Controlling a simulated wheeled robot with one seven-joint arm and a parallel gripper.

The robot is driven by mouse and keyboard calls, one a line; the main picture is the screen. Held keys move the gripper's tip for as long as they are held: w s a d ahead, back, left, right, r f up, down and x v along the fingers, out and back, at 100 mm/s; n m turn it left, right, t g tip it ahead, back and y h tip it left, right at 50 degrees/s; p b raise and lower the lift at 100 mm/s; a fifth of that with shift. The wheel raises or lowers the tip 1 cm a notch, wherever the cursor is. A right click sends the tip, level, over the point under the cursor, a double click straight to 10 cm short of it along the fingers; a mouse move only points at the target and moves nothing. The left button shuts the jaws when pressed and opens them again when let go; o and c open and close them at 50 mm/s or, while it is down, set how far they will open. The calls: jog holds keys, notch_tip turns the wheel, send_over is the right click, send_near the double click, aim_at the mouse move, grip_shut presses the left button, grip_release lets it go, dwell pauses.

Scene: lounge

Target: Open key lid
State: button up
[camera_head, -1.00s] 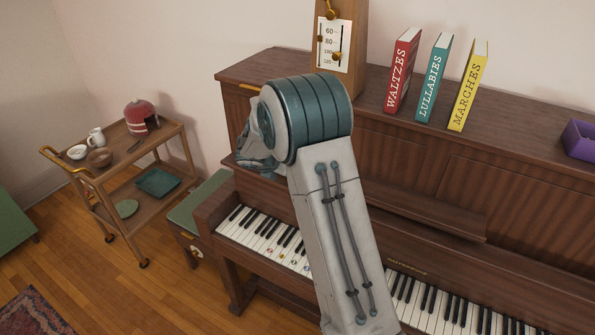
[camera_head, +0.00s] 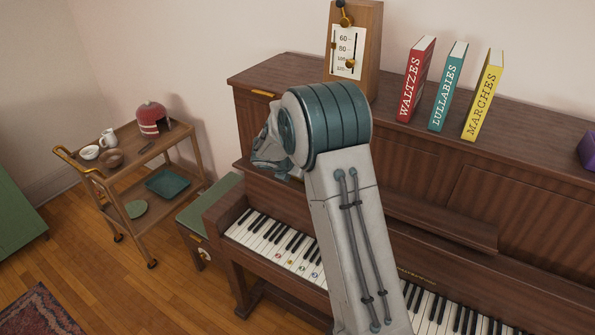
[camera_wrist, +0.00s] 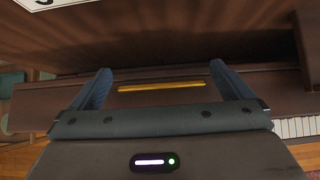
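A brown upright piano (camera_head: 258,128) stands against the wall. Its black and white keys (camera_head: 262,236) are exposed on both sides of my arm, and they show at the right edge of the wrist view (camera_wrist: 292,127). I cannot make out a separate key lid for certain. In the wrist view a thin gold bar (camera_wrist: 161,87) lies along a brown wooden edge (camera_wrist: 270,84). My gripper (camera_wrist: 160,77) is open, its two blue fingers wide apart. The bar appears between them in the picture; no contact is visible. In the head view my arm hides the middle of the keyboard.
Red (camera_head: 416,80), teal (camera_head: 448,87) and yellow (camera_head: 482,96) books and a wooden metronome (camera_head: 368,45) stand on the piano top. A purple box (camera_head: 588,152) is at the right. A green stool (camera_head: 212,205) and a wooden cart (camera_head: 185,135) stand left; some floor is clear.

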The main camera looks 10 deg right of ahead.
jog(key=shift+s+a+r, duration=0.15)
jog(key=shift+a, duration=0.15)
jog(key=b+v, duration=0.1)
jog(key=v, duration=1.1)
jog(key=shift+s+d+r+b, duration=0.15)
jog(key=shift+r+b, duration=0.2)
jog(key=shift+r, duration=0.15)
jog(key=s+d+r+m+g+y, duration=0.1)
jog(key=s+m+y, duration=0.2)
jog(key=s+m, duration=1)
jog(key=s+d+r+m+g+y, duration=0.1)
jog(key=s+d+m+y, duration=0.1)
jog(key=s+m, duration=1.2)
jog(key=s+y, duration=0.1)
jog(key=s, duration=0.4)
jog(key=shift+d+g, duration=0.3)
